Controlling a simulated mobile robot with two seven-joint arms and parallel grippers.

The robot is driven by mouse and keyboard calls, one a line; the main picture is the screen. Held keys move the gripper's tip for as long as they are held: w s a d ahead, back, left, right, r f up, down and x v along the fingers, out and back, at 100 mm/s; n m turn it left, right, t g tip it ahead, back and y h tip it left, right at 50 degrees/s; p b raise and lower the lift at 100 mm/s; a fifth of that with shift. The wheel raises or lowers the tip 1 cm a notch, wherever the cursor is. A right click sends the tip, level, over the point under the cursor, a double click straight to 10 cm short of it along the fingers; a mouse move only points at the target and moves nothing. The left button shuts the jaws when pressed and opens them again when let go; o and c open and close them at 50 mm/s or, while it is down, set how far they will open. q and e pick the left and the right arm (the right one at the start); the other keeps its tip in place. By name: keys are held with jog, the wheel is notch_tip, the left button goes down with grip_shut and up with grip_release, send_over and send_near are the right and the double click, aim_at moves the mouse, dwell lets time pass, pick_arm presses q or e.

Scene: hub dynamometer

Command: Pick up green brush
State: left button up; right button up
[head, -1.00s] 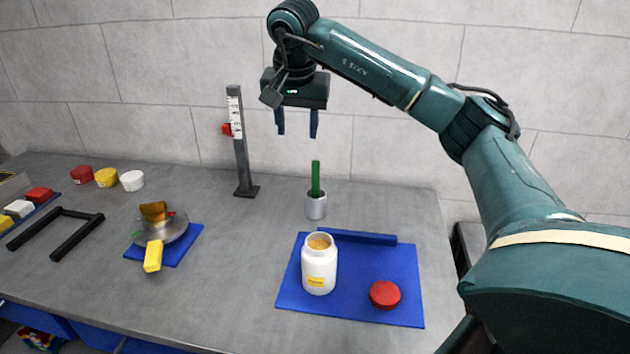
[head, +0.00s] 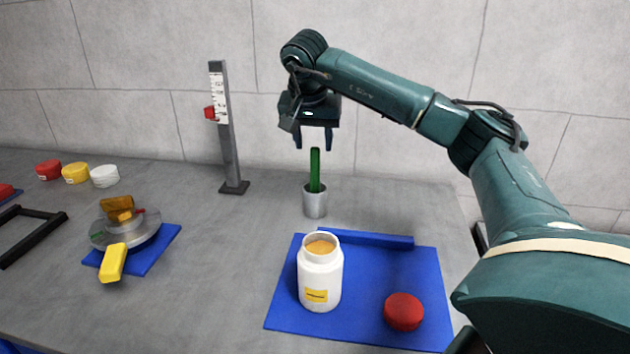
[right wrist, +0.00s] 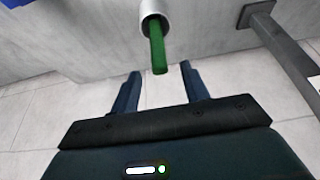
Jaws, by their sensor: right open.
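The green brush (head: 315,168) stands upright in a grey metal cup (head: 315,202) on the table, its green handle sticking up; its lower end is hidden in the cup. My right gripper (head: 314,146) is open and empty, pointing down, with its fingertips about level with the top of the handle. In the right wrist view the green brush (right wrist: 158,50) comes out of the cup (right wrist: 152,9), and its tip lies just beyond and between the open fingers (right wrist: 160,70), not gripped. My left gripper is not in view.
A white jar (head: 320,280) and a red lid (head: 404,311) are on a blue mat (head: 370,285) in front of the cup. A grey post with a scale (head: 224,135) stands to the left. Further left is a round metal device (head: 125,230) with a yellow handle.

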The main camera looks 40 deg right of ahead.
aim_at(315, 148)
jog(key=x, duration=0.6)
jog(key=shift+d+r, duration=0.1)
jog(key=shift+d, duration=0.05)
jog(key=shift+c, duration=0.5)
grip_shut()
